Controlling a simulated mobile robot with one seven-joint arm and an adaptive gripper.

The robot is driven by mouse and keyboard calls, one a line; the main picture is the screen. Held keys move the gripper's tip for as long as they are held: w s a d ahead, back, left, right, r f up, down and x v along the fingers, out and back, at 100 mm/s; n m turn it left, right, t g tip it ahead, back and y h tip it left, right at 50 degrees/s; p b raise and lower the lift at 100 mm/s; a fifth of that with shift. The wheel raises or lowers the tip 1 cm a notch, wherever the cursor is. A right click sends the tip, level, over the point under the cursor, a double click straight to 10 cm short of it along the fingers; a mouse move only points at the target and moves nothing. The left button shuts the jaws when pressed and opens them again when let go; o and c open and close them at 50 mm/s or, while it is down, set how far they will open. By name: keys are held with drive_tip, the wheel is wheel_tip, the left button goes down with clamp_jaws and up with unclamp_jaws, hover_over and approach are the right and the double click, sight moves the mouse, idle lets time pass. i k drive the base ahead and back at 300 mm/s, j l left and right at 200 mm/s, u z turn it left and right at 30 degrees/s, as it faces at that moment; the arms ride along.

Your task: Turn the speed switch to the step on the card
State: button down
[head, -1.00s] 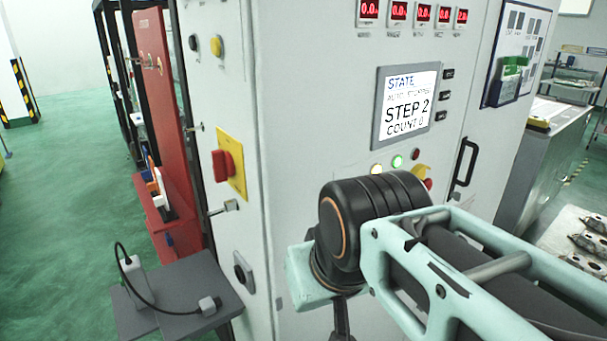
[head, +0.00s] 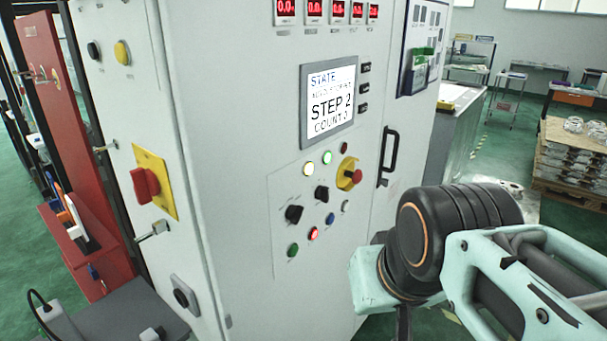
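The control cabinet's front panel carries two black rotary switches. One (head: 294,214) is at the lower left of the panel and the other (head: 321,193) is above and right of it. Which one is the speed switch cannot be read, and their settings are too small to tell. A display (head: 328,107) above reads STATE, STEP 2 and a COUNT line. No card with a step on it is legible. My arm comes in from the right, in front of the cabinet's lower right. My gripper is not in view.
A red and yellow emergency stop (head: 349,173) and several lit buttons surround the switches. A door handle (head: 388,155) sticks out at right. A red switch on a yellow plate (head: 146,185) is on the cabinet's side. A grey shelf (head: 120,312) juts out at lower left.

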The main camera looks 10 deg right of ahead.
sight(321, 192)
drive_tip(key=k+l, duration=0.1)
drive_tip(key=l, duration=1.75)
drive_tip(key=k, duration=0.05)
